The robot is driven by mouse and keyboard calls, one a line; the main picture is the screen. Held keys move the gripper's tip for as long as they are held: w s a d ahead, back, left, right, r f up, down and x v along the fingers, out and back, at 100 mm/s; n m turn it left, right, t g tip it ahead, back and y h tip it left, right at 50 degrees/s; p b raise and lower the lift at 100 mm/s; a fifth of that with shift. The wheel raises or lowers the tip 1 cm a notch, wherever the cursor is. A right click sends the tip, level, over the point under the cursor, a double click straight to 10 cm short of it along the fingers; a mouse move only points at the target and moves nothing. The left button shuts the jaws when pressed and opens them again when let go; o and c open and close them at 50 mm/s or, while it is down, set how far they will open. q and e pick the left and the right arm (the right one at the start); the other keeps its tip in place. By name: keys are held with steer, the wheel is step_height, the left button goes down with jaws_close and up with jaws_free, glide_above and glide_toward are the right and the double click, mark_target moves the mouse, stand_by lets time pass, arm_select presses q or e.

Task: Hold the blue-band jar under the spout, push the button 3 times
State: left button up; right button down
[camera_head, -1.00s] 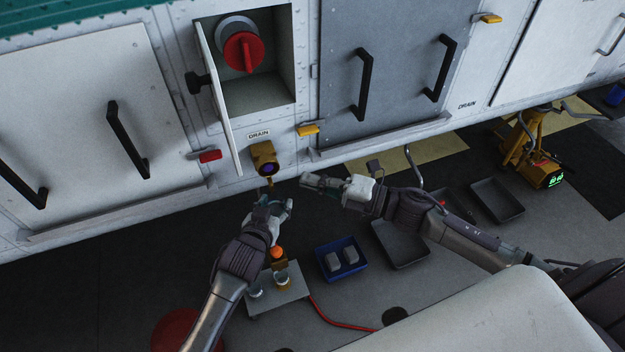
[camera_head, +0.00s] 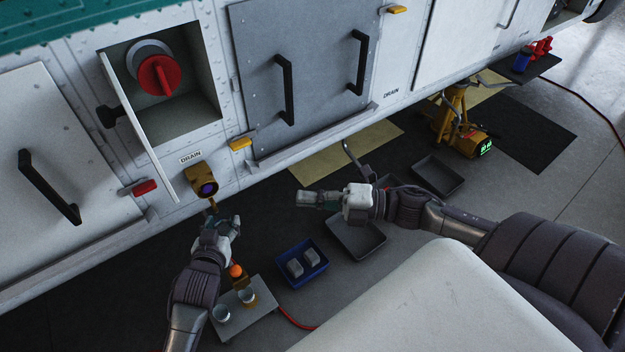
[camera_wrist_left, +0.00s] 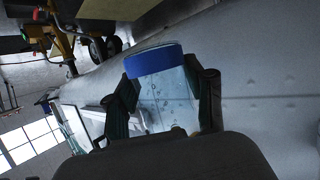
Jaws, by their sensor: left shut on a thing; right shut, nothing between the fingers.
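The blue-band jar (camera_wrist_left: 165,88) is clear with a blue band at one end and droplet-like marks in its wall. In the left wrist view it sits between the fingers of my left gripper (camera_wrist_left: 165,105), which is shut on it. In the head view my left gripper (camera_head: 227,228) is just below and slightly right of the brass drain fitting (camera_head: 200,178) with its dark purple round face and small spout (camera_head: 213,204). The jar is mostly hidden there; I cannot tell whether it is directly under the spout. My right gripper (camera_head: 308,198) is shut and empty, right of the fitting.
A blue bin (camera_head: 321,262) with grey blocks and dark trays (camera_head: 372,246) lie on the floor. An open panel door (camera_head: 140,130) hangs above the fitting. A yellow jack (camera_head: 455,125) stands farther right.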

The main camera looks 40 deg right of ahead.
steer(key=shift+s+d, duration=0.3)
steer(key=shift+d, duration=0.05)
arm_select(q)
steer(key=s+f+p, duration=0.2)
steer(key=s, duration=0.7)
arm_select(e)
steer(key=shift+r, duration=1.25)
stand_by(0.6)
